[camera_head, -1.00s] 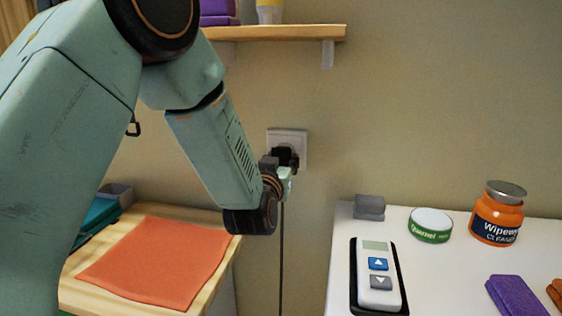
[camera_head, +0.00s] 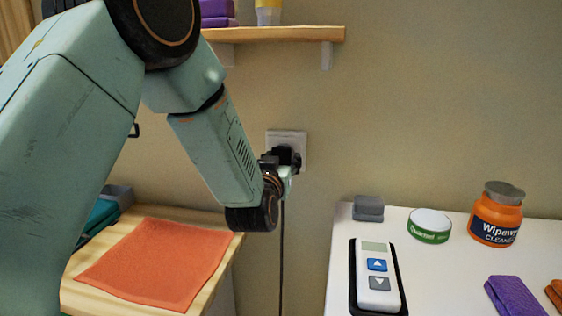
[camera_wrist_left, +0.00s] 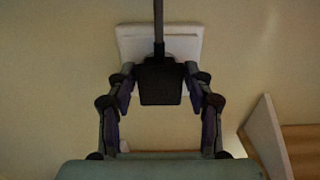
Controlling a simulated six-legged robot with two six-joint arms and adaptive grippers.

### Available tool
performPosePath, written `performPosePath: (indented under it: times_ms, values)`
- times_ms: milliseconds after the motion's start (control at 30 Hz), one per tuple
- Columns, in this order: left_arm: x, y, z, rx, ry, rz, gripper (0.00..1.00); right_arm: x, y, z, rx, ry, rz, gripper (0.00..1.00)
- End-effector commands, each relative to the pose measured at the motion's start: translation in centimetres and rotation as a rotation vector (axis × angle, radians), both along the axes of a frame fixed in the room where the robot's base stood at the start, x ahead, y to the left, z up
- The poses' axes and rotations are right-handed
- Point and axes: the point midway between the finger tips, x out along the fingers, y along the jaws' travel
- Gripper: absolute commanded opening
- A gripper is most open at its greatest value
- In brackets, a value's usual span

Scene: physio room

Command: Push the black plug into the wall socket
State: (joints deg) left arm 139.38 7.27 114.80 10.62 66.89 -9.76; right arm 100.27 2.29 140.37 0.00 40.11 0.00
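The black plug (camera_head: 284,156) is at the white wall socket (camera_head: 300,138), its cord (camera_head: 281,250) hanging down. In the left wrist view the plug (camera_wrist_left: 160,84) sits in front of the socket plate (camera_wrist_left: 187,46), over its middle; how deep the pins sit is hidden. My left gripper (camera_head: 282,163) is at the plug. In the left wrist view the fingers of my left gripper (camera_wrist_left: 160,77) stand on either side of the plug, with a narrow gap on each side, so it looks open around it. My right gripper is not in view.
A wooden table with an orange cloth (camera_head: 155,262) is at lower left. A white table (camera_head: 440,285) at right bears a remote (camera_head: 376,285), a green-and-white tin (camera_head: 430,226) and an orange jar (camera_head: 496,215). A wooden shelf (camera_head: 290,34) is above the socket.

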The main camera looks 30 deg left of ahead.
Motion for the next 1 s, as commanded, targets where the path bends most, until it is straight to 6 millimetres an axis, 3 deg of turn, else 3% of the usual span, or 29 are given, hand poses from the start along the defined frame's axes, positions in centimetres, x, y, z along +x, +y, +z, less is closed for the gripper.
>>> performPosePath:
  times_ms: [133, 567, 1000]
  values:
    - [0.0, 0.0, 0.0, 0.0, 0.0, 0.0, 0.68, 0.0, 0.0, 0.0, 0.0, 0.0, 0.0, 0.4]
    - [-0.8, -0.2, 0.0, 0.001, 0.001, -0.001, 0.68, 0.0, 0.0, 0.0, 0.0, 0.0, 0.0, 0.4]
    - [-8.2, -2.2, 0.0, 0.002, 0.003, -0.002, 0.68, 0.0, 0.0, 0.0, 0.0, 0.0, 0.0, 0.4]
